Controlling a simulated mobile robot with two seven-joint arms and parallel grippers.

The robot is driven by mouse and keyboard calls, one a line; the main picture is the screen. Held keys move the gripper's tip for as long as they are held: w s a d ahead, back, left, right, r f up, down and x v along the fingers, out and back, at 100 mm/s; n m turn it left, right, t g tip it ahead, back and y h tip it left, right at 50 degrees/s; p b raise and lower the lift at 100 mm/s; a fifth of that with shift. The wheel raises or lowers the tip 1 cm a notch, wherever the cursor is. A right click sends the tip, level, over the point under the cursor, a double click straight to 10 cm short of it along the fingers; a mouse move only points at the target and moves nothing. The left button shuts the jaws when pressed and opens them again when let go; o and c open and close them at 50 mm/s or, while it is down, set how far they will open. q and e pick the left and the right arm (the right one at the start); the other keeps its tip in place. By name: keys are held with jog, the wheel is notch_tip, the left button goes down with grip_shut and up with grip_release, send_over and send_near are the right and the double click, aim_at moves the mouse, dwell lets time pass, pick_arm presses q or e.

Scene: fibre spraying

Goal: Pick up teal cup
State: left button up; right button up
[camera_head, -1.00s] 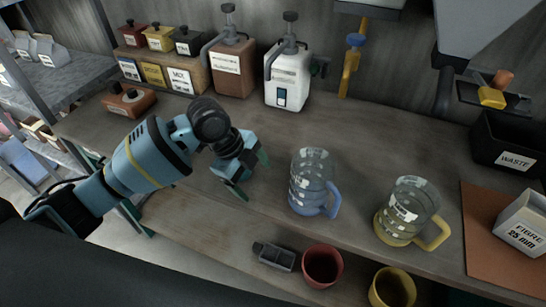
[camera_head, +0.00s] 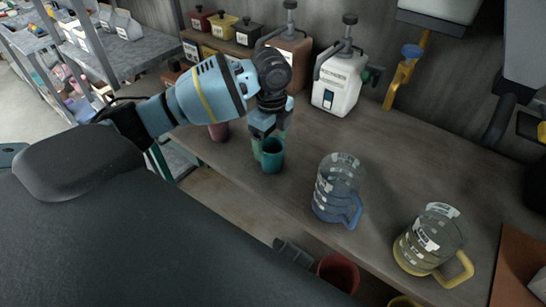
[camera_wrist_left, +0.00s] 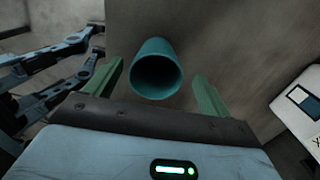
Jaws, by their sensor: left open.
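The teal cup (camera_head: 272,157) stands upright on the wooden counter near its front edge. My left gripper (camera_head: 269,143) points down over it from the left, its green fingers partly overlapping the cup in the head view. In the left wrist view the cup (camera_wrist_left: 157,68) shows its dark open mouth between the two green fingers (camera_wrist_left: 156,88). The fingers are open, with a gap visible on each side of the cup. My right gripper is not in view.
A blue-handled jug (camera_head: 338,188) and a yellow-handled jug (camera_head: 430,240) stand to the right. A reddish cup (camera_head: 218,131) is partly hidden behind my left arm. A white dispenser (camera_head: 338,85) stands behind. A red bin (camera_head: 338,272) sits below the counter edge.

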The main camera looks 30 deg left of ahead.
pick_arm(q)
jog(key=shift+s+d+f, duration=0.1)
jog(key=shift+f, duration=1.4)
jog(key=shift+s+d+f, duration=0.1)
jog(key=shift+f, duration=1.35)
jog(key=c, duration=1)
